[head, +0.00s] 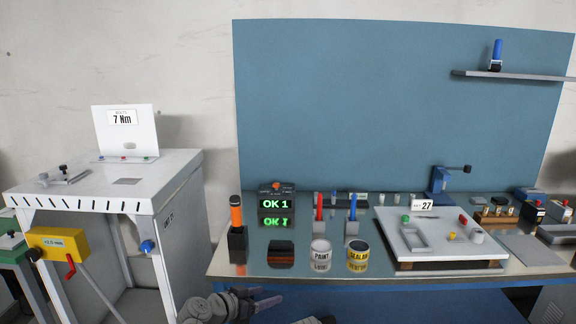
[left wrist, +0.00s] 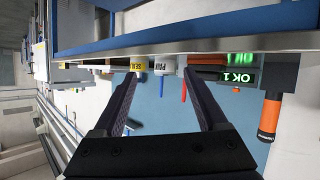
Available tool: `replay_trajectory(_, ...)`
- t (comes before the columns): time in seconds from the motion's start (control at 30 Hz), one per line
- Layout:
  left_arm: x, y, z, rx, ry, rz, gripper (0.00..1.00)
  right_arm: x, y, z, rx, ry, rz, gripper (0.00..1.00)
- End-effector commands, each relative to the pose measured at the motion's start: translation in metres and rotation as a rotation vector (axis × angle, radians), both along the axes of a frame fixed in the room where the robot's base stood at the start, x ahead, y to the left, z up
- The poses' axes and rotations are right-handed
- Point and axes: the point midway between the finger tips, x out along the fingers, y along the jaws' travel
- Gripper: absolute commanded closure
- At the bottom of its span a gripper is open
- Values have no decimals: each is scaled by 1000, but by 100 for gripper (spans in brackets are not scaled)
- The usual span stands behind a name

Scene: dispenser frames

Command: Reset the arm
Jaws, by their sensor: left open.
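My left gripper (head: 272,296) is low in the head view, in front of the workbench's front edge. It is open and empty. In the left wrist view its two dark fingers (left wrist: 160,76) stand wide apart with nothing between them. That view is turned over, with the bench edge across the top. The gripper is apart from the bench and touches nothing that I can see. A small dark grey part shows at the bottom edge of the head view, too cut off to tell what it is. I cannot make out my right gripper.
The workbench (head: 300,274) holds a paint can (head: 321,254), a sealant can (head: 358,256), an orange-handled tool (head: 236,215), a green "OK 1" display (head: 277,204) and a white board (head: 462,255). A white stand (head: 180,215) with a yellow box (head: 60,243) is left.

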Motion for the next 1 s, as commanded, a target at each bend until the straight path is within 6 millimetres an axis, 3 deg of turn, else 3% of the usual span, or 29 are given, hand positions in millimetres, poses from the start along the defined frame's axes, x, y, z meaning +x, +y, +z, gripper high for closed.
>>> replay_trajectory(0.03,-19,-22,-7,35,90,-55,25,0,0,11,0,0,0,50)
replay_trajectory(0.1,-49,-44,-26,108,247,-109,25,0,0,20,0,0,0,50)
replay_trajectory(0.2,-96,-57,-53,250,485,-125,25,0,0,32,0,0,0,50)
replay_trajectory(0.3,-136,-51,-70,407,684,-69,25,0,0,42,0,0,0,50)
replay_trajectory(0.43,-172,-31,-76,589,852,66,25,0,0,52,0,0,0,50)
replay_trajectory(0.63,-197,-9,-71,740,950,237,25,0,0,58,0,0,0,50)
replay_trajectory(1.0,-199,-4,-70,761,962,273,25,0,0,58,0,0,0,50)
